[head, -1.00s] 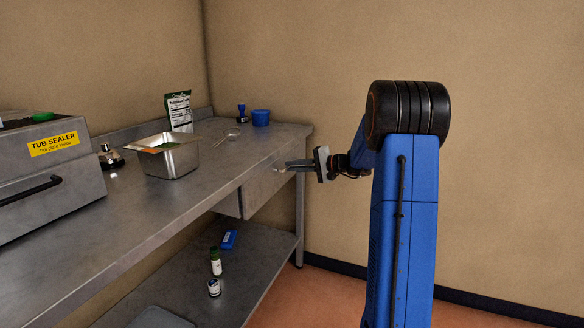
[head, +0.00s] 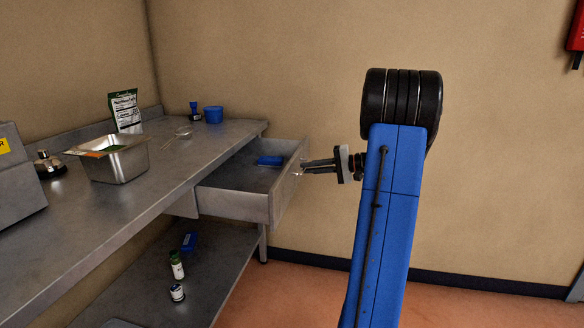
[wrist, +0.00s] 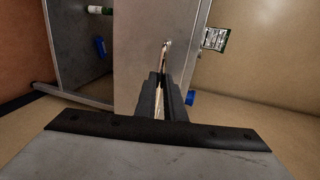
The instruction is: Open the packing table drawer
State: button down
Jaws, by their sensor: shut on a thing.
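The packing table (head: 95,205) is a grey metal bench along the left of the head view. Its drawer (head: 235,204) under the right end stands pulled out, with a blue item (head: 269,160) lying inside. My gripper (head: 304,167) is at the drawer's front face, on its right side. In the wrist view, my gripper's fingers (wrist: 163,97) are closed around the drawer handle (wrist: 165,46), a thin metal bar partly hidden by the fingers. The drawer front (wrist: 140,40) fills the middle of that view.
The lower shelf (head: 210,262) holds two small bottles and a blue item. The floor (head: 310,290) right of the table is clear.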

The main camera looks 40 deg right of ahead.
jog(key=shift+f+v, duration=0.2)
jog(key=shift+v, duration=0.8)
jog(key=shift+f+v, duration=0.2)
jog(key=shift+v, duration=0.75)
jog(key=shift+s, duration=0.1)
jog(key=c, duration=1.8)
grip_release()
jog(key=shift+c, duration=0.2)
jog(key=v, duration=1.7)
jog(key=shift+s, duration=0.2)
jog(key=shift+d+f, duration=0.1)
jog(key=shift+d, duration=0.15)
